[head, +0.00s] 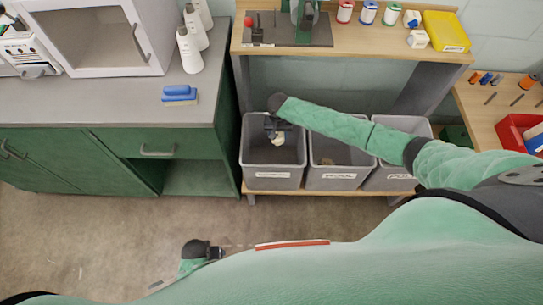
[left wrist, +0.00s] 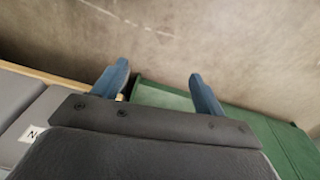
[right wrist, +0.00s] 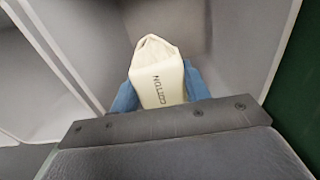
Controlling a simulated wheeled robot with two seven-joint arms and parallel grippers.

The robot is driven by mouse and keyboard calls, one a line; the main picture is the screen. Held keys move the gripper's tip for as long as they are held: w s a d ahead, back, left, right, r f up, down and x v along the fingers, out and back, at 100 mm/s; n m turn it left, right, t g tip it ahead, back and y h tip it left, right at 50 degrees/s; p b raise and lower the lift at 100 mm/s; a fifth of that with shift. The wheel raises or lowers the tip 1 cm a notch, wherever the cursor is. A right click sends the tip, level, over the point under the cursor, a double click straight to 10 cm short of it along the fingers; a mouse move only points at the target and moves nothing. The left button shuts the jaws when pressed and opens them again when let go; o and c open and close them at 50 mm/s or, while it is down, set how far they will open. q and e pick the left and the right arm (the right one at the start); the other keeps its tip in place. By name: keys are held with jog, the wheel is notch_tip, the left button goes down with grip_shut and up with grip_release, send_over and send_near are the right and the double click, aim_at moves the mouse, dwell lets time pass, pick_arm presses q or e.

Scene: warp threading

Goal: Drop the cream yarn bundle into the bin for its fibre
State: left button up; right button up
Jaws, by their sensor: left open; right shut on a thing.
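The cream yarn bundle (right wrist: 158,80) is a pale block with a folded top and the printed word COTTON. In the head view the bundle (head: 280,139) shows small at my right gripper (head: 274,126). That gripper is shut on it and holds it over the leftmost grey bin (head: 273,183). In the right wrist view bin walls surround the bundle; I cannot tell its exact height. The middle bin (head: 338,183) has a label that seems to read WOOL. The right bin (head: 388,183) is partly behind my arm. My left gripper (left wrist: 160,75) is open and empty, low above the floor.
The bins stand on a low shelf under a wooden bench (head: 350,50) with spools and a yellow tray (head: 446,31). Left is a green cabinet (head: 100,150) with white cones and a blue brush (head: 180,94) on top. A red bin (head: 520,132) stands right. The floor (head: 120,220) is clear.

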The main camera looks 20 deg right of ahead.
jog(key=o, duration=1)
jog(key=shift+r, duration=0.1)
jog(key=shift+r, duration=0.3)
pick_arm(q)
notch_tip(320, 180, up, 6)
jog(key=w+b, duration=0.1)
jog(key=shift+w+d, duration=0.15)
jog(key=shift+d, duration=0.25)
pick_arm(e)
jog(key=shift+r, duration=3.5)
